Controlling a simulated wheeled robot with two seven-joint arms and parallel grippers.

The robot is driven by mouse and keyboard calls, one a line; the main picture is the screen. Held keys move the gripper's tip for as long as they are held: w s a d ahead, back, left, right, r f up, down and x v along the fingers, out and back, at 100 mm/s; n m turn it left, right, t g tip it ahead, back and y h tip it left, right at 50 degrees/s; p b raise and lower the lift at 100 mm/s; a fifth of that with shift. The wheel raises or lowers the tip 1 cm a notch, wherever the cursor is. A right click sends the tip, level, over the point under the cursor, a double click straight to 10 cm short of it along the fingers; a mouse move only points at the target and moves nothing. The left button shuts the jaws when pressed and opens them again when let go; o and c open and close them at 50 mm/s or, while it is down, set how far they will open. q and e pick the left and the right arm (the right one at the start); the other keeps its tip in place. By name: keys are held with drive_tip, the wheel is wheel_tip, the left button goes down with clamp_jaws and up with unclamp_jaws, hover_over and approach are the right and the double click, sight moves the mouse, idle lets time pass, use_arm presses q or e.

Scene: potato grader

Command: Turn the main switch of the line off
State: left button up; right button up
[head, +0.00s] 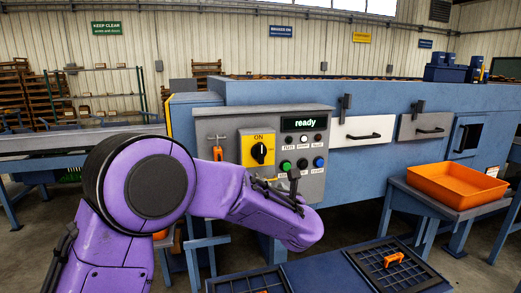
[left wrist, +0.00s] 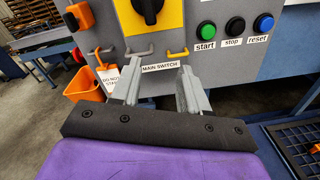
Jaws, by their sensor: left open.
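The main switch is a black rotary knob (head: 259,152) on a yellow plate on the grey control panel (head: 312,125). "ON" is printed above the knob. In the left wrist view the knob (left wrist: 148,10) is cut off by the top edge, above a "MAIN SWITCH" label (left wrist: 160,66). My left gripper (head: 278,183) is in front of the panel, below and slightly right of the knob in the head view. Its two fingers (left wrist: 158,82) are spread with nothing between them, and the knob is beyond their tips. My right gripper is not seen.
Green start (head: 286,166), black stop and blue reset buttons sit right of the switch; a display (head: 304,124) above reads "ready". Hooks (left wrist: 139,52) stick out below the yellow plate. An orange holder (left wrist: 84,86) and hanging tag are at left. An orange tray (head: 456,184) stands right.

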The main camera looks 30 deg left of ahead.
sight(262, 150)
use_arm(q)
wheel_tip(262, 150, up, 8)
drive_tip(key=n+y, duration=0.1)
drive_tip(key=n, duration=0.3)
drive_tip(key=shift+n, duration=0.3)
drive_tip(key=p+x, duration=0.5)
drive_tip(key=x, duration=0.4)
drive_tip(key=shift+w+a+f, duration=0.1)
drive_tip(key=shift+a+f, duration=0.05)
drive_tip(key=shift+a, duration=0.25)
drive_tip(key=shift+w+a+f, duration=0.2)
drive_tip(key=shift+w+a, duration=0.15)
drive_tip(key=shift+w, duration=0.05)
clamp_jaws()
